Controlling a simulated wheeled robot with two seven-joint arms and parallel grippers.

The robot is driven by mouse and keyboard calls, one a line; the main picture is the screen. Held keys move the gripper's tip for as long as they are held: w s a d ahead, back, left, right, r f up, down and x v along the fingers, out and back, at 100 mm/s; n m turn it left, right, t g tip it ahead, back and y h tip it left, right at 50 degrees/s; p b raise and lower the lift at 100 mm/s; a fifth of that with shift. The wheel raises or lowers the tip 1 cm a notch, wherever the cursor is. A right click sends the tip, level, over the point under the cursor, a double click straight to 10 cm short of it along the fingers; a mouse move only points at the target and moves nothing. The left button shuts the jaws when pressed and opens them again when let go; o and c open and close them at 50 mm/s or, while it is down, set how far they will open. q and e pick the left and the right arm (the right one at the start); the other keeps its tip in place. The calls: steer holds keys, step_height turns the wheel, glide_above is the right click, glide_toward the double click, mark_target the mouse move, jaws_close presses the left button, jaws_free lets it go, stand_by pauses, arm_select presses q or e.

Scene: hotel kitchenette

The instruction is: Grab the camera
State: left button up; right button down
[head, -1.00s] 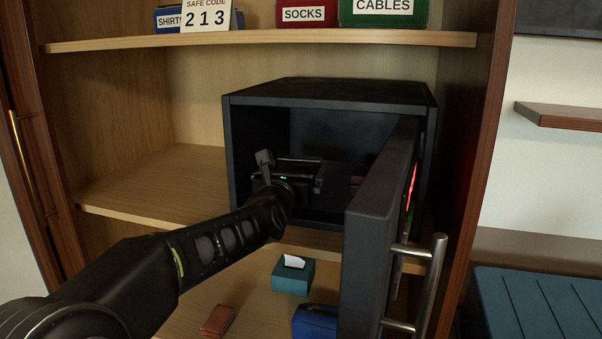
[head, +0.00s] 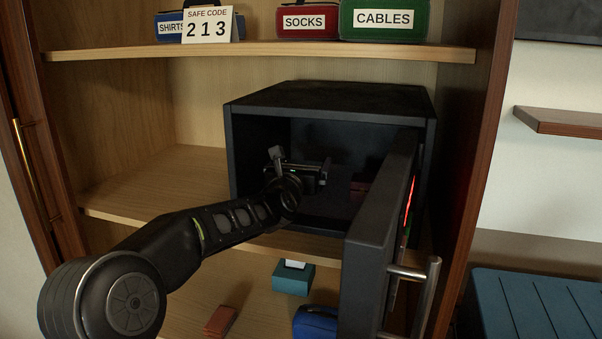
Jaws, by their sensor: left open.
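My left gripper (head: 301,163) is open, with its fingers spread inside the mouth of the black safe (head: 330,98). My left arm reaches in from the lower left. The safe's thick door (head: 378,240) stands open toward me at the right. I cannot make out a camera. The inside of the safe is dark, and my gripper and wrist hide part of it. A dark reddish object (head: 360,189) lies inside, to the right of the gripper and apart from it; it is too dim to name. My right gripper is not in view.
The door's metal handle (head: 427,300) juts out at the right. A teal tissue box (head: 293,279), a brown item (head: 221,320) and a blue case (head: 316,322) lie on the lower shelf. Labelled cases and a 213 code card (head: 207,26) are on the top shelf.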

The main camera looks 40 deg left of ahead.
arm_select(q)
steer(key=shift+w, duration=0.2)
stand_by(0.5)
steer(key=c, duration=1.4)
